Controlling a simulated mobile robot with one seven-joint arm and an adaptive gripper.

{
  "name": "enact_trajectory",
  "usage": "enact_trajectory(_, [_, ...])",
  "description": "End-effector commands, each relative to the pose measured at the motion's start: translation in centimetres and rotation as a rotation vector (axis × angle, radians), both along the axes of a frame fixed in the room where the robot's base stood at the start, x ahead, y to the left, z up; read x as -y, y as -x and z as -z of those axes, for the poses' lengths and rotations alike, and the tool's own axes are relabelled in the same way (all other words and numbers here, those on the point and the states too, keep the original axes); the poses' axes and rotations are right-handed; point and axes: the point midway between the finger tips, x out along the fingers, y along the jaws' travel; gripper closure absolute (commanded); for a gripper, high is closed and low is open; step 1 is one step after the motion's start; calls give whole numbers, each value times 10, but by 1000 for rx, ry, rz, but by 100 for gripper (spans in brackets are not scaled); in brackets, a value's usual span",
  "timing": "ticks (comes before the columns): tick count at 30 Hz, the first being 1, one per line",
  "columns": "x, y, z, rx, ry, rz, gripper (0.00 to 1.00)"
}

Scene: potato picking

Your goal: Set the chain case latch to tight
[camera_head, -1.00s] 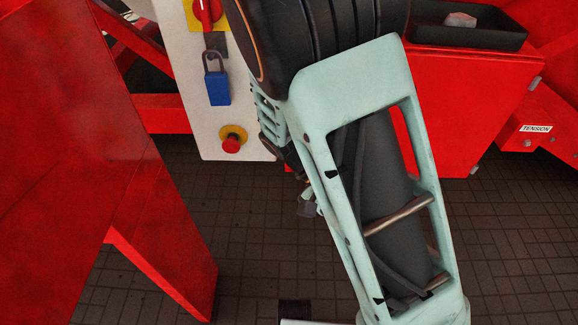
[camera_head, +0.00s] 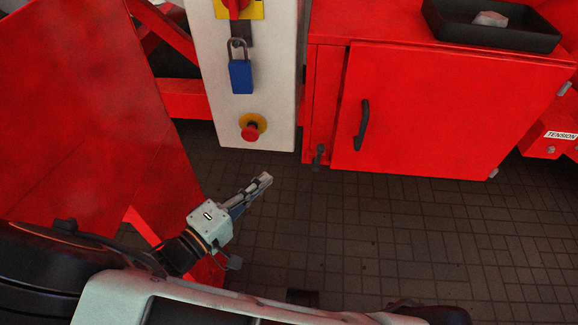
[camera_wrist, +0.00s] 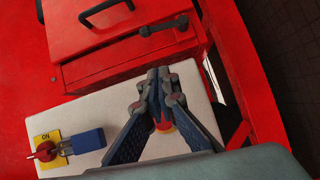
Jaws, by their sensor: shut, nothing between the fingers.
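The chain case is a red cabinet (camera_head: 430,110) with a closed door and a black bar handle (camera_head: 362,124). A small dark lever (camera_head: 319,155), seemingly the latch, sits at the cabinet's lower left, beside the door. In the wrist view the lever (camera_wrist: 160,27) lies just beyond my fingertips, with a gap between. My gripper (camera_head: 266,179) is shut and empty, left of the lever and in front of the white panel's lower end. In the wrist view my gripper (camera_wrist: 163,78) covers part of the panel and a red button. No tight or loose marking is readable at the lever.
A white panel (camera_head: 275,85) with a red switch, a blue padlock (camera_head: 240,76) and a red stop button (camera_head: 250,130) stands left of the cabinet. Red sheets (camera_head: 80,110) stand at left. A black tray (camera_head: 460,30) sits on the cabinet. The tiled floor in front is clear.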

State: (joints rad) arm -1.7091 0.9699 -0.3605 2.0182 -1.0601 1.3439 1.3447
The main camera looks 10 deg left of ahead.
Motion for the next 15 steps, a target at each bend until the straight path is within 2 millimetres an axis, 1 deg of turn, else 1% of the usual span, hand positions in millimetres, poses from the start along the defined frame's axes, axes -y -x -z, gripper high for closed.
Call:
enact_trajectory(5, [16,-25,2,1,1,8,100])
enact_trajectory(12, [43,-70,6,0,2,10,100])
enact_trajectory(15, [53,-85,7,0,1,9,100])
